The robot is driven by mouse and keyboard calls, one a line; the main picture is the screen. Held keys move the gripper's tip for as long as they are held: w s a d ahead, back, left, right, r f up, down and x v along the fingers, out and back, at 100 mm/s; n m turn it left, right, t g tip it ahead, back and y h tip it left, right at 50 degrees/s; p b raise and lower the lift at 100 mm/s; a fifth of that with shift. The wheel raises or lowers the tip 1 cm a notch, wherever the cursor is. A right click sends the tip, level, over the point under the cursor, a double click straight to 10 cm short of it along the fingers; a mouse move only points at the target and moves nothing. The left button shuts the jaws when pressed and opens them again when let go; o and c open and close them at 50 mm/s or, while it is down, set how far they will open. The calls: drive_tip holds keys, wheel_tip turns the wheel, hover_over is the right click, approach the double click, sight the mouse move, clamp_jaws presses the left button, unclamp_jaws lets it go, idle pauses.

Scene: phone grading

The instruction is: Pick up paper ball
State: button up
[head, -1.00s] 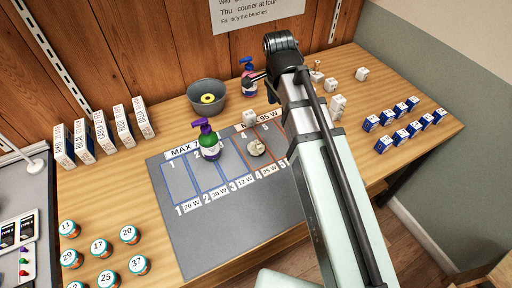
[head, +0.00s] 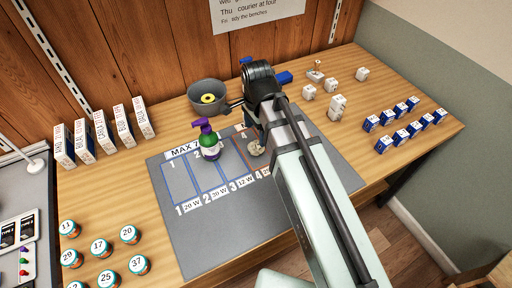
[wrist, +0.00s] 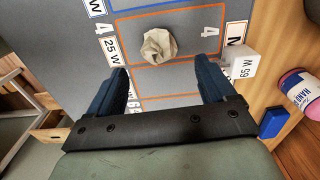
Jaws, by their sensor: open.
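The paper ball (wrist: 158,46) is a crumpled beige-white lump on the grey mat (wrist: 70,50), inside an orange-outlined lane marked 4 in the wrist view. In the head view my arm's end hides the fingers.
A white cube (wrist: 243,64) and pink bottle (wrist: 299,90) are near the right finger. Small blue boxes (head: 388,118) stand far right.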

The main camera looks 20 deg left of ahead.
sight(256, 143)
drive_tip(key=shift+f, duration=0.8)
drive_tip(key=shift+f, duration=0.1)
drive_tip(key=shift+f, duration=2.45)
drive_tip(key=shift+c, duration=0.4)
drive_tip(key=c, duration=1)
